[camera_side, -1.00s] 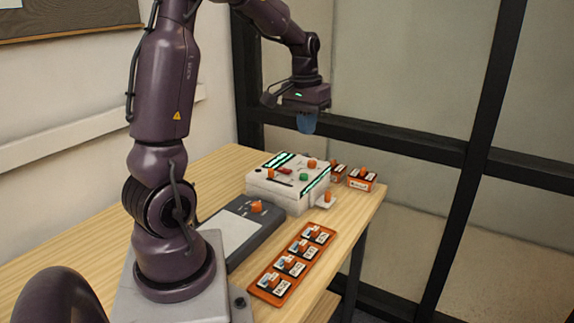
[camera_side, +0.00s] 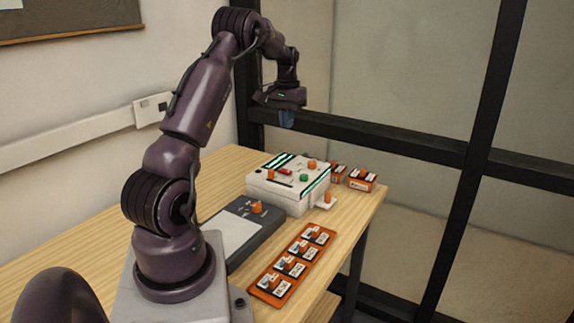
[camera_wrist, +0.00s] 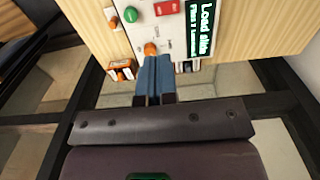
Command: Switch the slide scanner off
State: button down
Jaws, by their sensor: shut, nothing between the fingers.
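The slide scanner (camera_side: 277,197), a white box with lit green-on-black displays, stands near the far end of the table. Its top carries a red part (camera_side: 284,171), a green button (camera_side: 304,178) and orange knobs (camera_side: 312,164). My gripper (camera_side: 286,124) is shut and empty, pointing down, in the air above the scanner. In the wrist view the blue fingers (camera_wrist: 154,62) overlap the scanner's panel, and an orange knob (camera_wrist: 150,49) shows just past the tips. The green button (camera_wrist: 130,14) and red part (camera_wrist: 167,8) also show there. The display text is only partly readable.
A grey device with a white panel (camera_side: 228,232) lies in front of the scanner. An orange tray (camera_side: 262,293) holds several labelled switches at the table's right edge. Small orange boxes (camera_side: 362,180) stand behind the scanner. A dark-framed glass partition (camera_side: 400,143) stands beyond the table.

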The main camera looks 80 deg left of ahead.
aim_at(283, 171)
jog(key=shift+f, duration=0.1)
notch_tip(283, 171, down, 14)
jog(key=shift+r, duration=0.1)
dwell(0.4)
jog(key=shift+d+f, duration=0.1)
jog(key=shift+f, duration=0.15)
dwell(0.4)
jog(key=shift+s+a+r, duration=0.3)
jog(key=shift+s+a, duration=0.25)
jog(key=shift+a, duration=0.05)
jog(key=shift+r, duration=0.1)
notch_tip(283, 171, up, 14)
jog(key=w+d, duration=0.1)
jog(key=shift+w+d+f, duration=0.2)
jog(key=shift+w+d, duration=0.2)
